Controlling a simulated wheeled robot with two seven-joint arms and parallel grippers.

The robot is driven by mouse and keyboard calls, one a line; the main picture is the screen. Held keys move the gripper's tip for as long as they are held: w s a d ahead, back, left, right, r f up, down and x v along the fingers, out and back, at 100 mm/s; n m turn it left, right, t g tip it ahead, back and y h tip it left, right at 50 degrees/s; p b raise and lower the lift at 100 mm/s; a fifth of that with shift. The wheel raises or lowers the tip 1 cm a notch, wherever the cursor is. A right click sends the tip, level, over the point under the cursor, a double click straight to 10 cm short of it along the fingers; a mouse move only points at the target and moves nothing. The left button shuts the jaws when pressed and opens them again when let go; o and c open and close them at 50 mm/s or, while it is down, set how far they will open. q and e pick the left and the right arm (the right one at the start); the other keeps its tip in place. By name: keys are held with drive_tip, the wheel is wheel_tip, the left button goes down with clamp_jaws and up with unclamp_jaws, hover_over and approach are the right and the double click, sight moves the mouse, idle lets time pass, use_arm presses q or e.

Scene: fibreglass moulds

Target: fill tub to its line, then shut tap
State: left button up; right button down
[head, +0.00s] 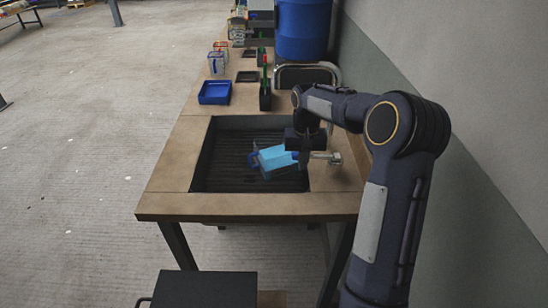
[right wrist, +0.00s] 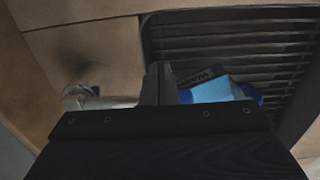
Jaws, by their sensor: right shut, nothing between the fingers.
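The tub (head: 275,160) is clear with blue end pieces and holds light blue liquid. It stands on the dark slatted sink (head: 225,165); its fill line cannot be made out. The metal tap (head: 333,158) is at the sink's right side; its outlet is hidden behind my gripper. My right gripper (head: 303,160) is shut and empty, between tub and tap. In the right wrist view its fingers (right wrist: 160,86) come between the tap (right wrist: 88,98) and the tub (right wrist: 212,90). Contact with the tap cannot be told. My left gripper is out of view.
The wooden bench (head: 250,206) surrounds the sink. A blue tray (head: 215,92) stands beyond it at the left, and a dark holder (head: 265,100) with upright tools behind it. A blue barrel (head: 303,30) is farther back. A wall (head: 440,60) bounds the right side.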

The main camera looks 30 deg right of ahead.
wheel_tip(320, 180, up, 8)
drive_tip(key=s+p, duration=0.2)
drive_tip(key=p, duration=0.3)
drive_tip(key=shift+a+p, duration=0.3)
drive_tip(key=shift+a, duration=0.15)
idle(0.7)
